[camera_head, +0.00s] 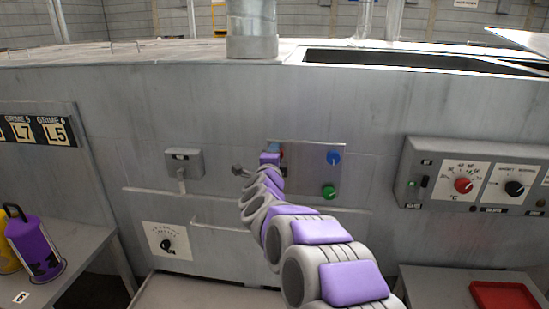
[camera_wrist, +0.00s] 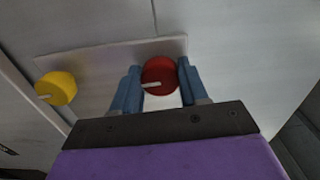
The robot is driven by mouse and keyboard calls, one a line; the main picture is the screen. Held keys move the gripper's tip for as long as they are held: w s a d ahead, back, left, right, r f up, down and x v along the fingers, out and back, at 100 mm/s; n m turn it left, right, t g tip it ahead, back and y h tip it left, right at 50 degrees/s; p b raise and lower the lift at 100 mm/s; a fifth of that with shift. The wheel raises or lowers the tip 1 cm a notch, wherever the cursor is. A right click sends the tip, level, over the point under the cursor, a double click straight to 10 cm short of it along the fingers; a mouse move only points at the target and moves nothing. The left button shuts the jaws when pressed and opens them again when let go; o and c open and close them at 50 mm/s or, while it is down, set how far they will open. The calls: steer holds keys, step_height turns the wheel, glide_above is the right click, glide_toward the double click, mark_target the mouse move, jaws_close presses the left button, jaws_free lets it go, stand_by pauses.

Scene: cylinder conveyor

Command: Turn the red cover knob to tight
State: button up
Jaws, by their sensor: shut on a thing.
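The red cover knob (camera_wrist: 158,75) sits on a pale metal plate in the wrist view, with a light pointer mark on its face. My gripper (camera_wrist: 160,82) has its two blue fingers on either side of the knob, closed on it. In the head view my gripper (camera_head: 270,157) is at the upper left of the cover plate (camera_head: 300,160), and my arm hides most of the knob there. I cannot read any tight marking.
A yellow knob (camera_wrist: 57,88) is left of the red one in the wrist view. The head view shows a blue knob (camera_head: 334,157) and a green knob (camera_head: 329,191) on the plate. A control box (camera_head: 470,185) juts out at right, and a small grey box (camera_head: 184,161) at left.

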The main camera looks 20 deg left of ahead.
steer(key=shift+f, duration=0.45)
steer(key=o, duration=1)
steer(key=shift+r, duration=0.1)
steer(key=shift+o, duration=0.3)
steer(key=shift+r, duration=0.15)
steer(key=shift+s, duration=0.1)
steer(key=p+v, duration=0.2)
steer(key=v, duration=1.5)
steer(key=shift+p, duration=0.4)
steer(key=shift+s+a, duration=0.1)
steer(key=shift+a, duration=0.05)
